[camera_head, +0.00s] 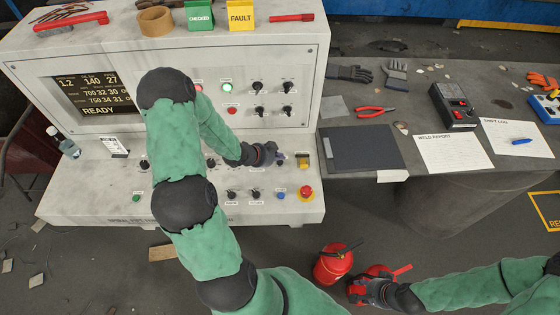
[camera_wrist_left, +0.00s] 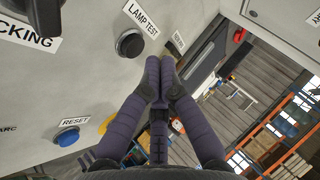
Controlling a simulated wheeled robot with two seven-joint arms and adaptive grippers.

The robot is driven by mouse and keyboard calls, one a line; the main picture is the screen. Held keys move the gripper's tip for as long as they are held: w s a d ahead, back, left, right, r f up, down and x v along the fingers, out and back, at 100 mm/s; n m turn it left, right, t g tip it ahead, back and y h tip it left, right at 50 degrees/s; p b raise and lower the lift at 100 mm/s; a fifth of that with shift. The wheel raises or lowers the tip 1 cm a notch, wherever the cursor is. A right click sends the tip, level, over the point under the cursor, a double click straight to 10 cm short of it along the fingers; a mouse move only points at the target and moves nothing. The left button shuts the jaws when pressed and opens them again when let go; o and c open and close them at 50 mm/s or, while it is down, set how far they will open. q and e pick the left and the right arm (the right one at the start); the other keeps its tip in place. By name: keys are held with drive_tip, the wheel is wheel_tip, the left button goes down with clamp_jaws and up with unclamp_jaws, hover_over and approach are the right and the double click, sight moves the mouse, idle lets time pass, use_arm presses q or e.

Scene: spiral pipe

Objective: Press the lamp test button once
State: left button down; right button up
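The lamp test button (camera_wrist_left: 130,43) is a round black button beside its "LAMP TEST" label in the left wrist view. My left gripper (camera_wrist_left: 160,80) has its dark fingers together with nothing between them, to the right of and below the button in that picture, apart from it in the image; depth is hard to judge. In the head view my left gripper (camera_head: 278,158) is over the right part of the lower console panel and the lamp test button cannot be made out. My right gripper (camera_head: 362,289) is low at the bottom, by the red fire extinguishers; its fingers are unclear.
A blue reset button (camera_wrist_left: 68,136) sits near the lamp test button. A red emergency stop (camera_head: 306,193) and a yellow-topped switch (camera_head: 302,161) are at the panel's right end. Fire extinguishers (camera_head: 333,263) stand on the floor. A grey table (camera_head: 400,110) adjoins the console.

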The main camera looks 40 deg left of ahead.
sight(278, 164)
use_arm(q)
drive_tip(key=shift+r+p, duration=1.85)
drive_tip(key=shift+r, duration=0.55)
drive_tip(key=shift+f, duration=0.1)
drive_tip(key=shift+s, duration=0.1)
